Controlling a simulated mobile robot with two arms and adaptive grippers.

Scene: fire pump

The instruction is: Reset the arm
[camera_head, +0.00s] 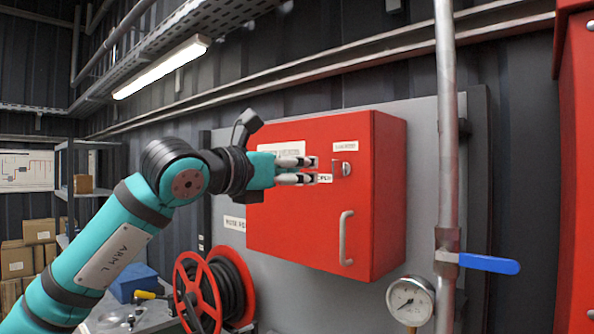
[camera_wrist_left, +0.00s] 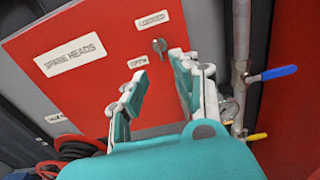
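My left gripper (camera_head: 319,169) is raised in front of the red cabinet (camera_head: 292,222), near the upper right of its shut door. Its two fingers are apart with nothing between them; the left wrist view also shows this gap (camera_wrist_left: 160,72). A small metal key or knob (camera_head: 346,169) sits on the door just beyond the fingertips, and it shows in the left wrist view (camera_wrist_left: 159,46). The gripper looks clear of it, though the exact gap is hard to judge. Labels "LOCKED" (camera_wrist_left: 152,19) and "OPEN" (camera_wrist_left: 138,62) are beside the knob. My right gripper is out of view.
The cabinet's metal handle (camera_head: 346,238) sticks out below the knob. A vertical pipe (camera_head: 447,150) with a blue valve lever (camera_head: 489,264) and a gauge (camera_head: 410,301) stands to the right. A red hose reel (camera_head: 200,295) is below the arm, at lower left.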

